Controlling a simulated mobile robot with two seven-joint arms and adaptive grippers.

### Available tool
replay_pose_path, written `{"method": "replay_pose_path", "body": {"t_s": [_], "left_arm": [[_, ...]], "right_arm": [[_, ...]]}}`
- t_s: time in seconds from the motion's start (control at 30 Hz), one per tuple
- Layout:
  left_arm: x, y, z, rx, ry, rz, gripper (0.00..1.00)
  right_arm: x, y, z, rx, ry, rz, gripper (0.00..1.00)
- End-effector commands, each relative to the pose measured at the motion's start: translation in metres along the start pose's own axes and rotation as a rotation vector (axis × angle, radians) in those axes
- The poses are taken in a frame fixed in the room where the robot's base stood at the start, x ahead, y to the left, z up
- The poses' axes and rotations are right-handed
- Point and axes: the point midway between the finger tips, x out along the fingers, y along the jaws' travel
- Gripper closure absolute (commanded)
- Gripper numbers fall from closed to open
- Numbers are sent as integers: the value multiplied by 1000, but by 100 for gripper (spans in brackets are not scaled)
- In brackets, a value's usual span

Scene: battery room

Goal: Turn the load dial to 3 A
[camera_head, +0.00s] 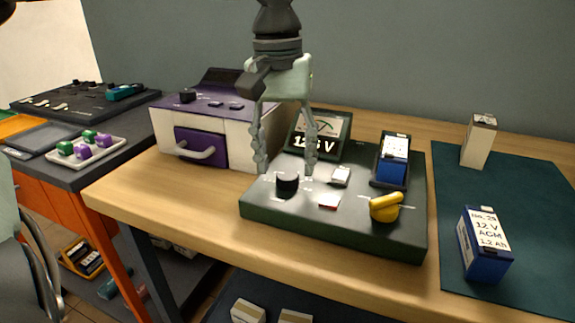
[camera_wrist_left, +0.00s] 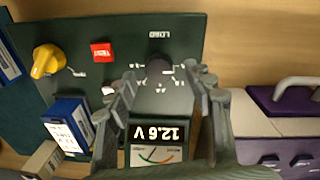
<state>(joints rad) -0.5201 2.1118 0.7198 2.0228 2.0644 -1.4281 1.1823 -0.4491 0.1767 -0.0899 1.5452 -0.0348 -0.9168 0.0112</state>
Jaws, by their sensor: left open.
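The load dial (camera_head: 288,183) is a black round knob on the dark green tester board (camera_head: 330,224). In the left wrist view the dial (camera_wrist_left: 158,68) stands beside the printed word LOAD, with small amp marks around it; I cannot tell which mark it points to. My left gripper (camera_head: 286,168) is open, pointing down, with its fingertips above and around the dial's sides. In the left wrist view the left gripper (camera_wrist_left: 159,76) has the dial between its two fingers, with no clear contact. The meter (camera_head: 319,134) behind it reads 12.6 V. My right gripper is not in view.
The board also has a yellow knob (camera_head: 385,208), a red switch (camera_head: 329,201) and a seated blue battery (camera_head: 392,165). Another blue battery (camera_head: 484,247) and a pale box (camera_head: 479,142) stand on the green mat (camera_head: 535,200). A purple and white case (camera_head: 215,125) is close on the left.

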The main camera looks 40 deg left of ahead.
Motion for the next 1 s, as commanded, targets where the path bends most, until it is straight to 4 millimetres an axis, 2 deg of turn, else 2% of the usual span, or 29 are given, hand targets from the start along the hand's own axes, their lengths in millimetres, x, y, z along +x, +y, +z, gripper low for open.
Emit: {"method": "replay_pose_path", "body": {"t_s": [0.1, 0.2, 0.47, 0.87, 1.0], "left_arm": [[13, 0, 0, 1, -2, -1, 48], [18, 0, 0, 0, 0, 1, 48], [20, 0, 0, 0, 1, 0, 48], [19, 0, 0, 0, 1, 0, 96], [19, 0, 0, 3, 0, -1, 98]], "right_arm": [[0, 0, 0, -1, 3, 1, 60], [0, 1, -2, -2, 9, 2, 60], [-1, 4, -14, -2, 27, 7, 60], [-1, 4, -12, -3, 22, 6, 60], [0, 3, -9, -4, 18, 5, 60]]}}
